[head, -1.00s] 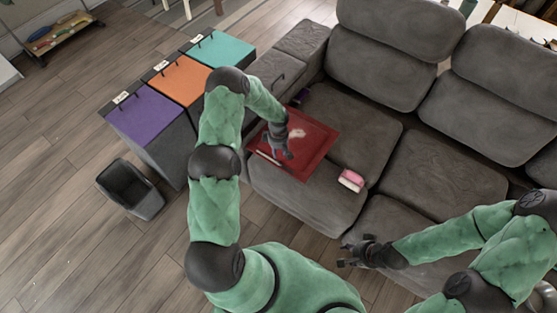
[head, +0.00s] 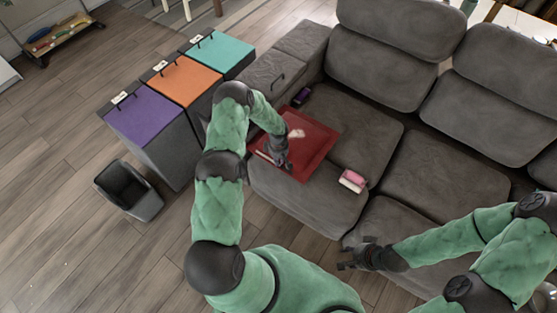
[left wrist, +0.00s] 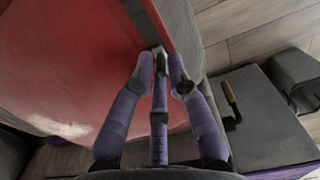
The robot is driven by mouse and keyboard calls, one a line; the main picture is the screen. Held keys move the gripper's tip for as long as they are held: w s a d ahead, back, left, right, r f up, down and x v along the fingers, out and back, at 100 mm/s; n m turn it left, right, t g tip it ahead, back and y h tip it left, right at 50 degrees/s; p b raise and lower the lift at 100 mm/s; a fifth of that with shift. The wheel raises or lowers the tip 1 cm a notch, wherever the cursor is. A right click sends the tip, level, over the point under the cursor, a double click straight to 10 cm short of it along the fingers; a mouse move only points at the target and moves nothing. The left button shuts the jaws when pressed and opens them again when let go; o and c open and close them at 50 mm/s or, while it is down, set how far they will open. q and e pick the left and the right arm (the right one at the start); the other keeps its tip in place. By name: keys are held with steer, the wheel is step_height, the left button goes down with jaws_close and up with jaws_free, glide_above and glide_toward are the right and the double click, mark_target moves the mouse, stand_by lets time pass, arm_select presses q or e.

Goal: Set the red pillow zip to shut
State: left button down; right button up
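The red pillow (head: 318,143) lies flat on the left sofa seat, with a pale patch on top. It also fills the left of the left wrist view (left wrist: 70,60). A dark zip strip (left wrist: 130,12) runs along its edge, and a small grey metal piece, perhaps the zip pull (left wrist: 160,52), shows at my fingertips. My left gripper (head: 284,166) is low over the pillow's near left edge. Its purple fingers (left wrist: 160,80) are close together around the metal piece; whether they grip it I cannot tell. My right gripper (head: 350,255) is open and empty, in front of the sofa.
A pink and white block (head: 352,181) lies on the seat right of the pillow. A dark purple item (head: 301,96) lies behind it near the armrest. Purple, orange and teal lidded bins (head: 145,116) and an open dark bin (head: 130,188) stand left. Open floor lies at far left.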

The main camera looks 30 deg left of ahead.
stand_by(0.4)
arm_select(q)
steer(key=a+b, duration=0.1)
steer(key=a, duration=0.3)
steer(key=a+b, duration=0.2)
steer(key=a, duration=0.3)
steer(key=w+a+b, duration=0.1)
steer(key=a+b, duration=0.1)
steer(key=a, duration=0.2)
steer(key=shift+a+f, duration=0.1)
steer(key=shift+a, duration=0.35)
steer(key=c, duration=1.4)
jaws_free()
step_height(320, 180, up, 12)
steer(key=shift+r, duration=0.1)
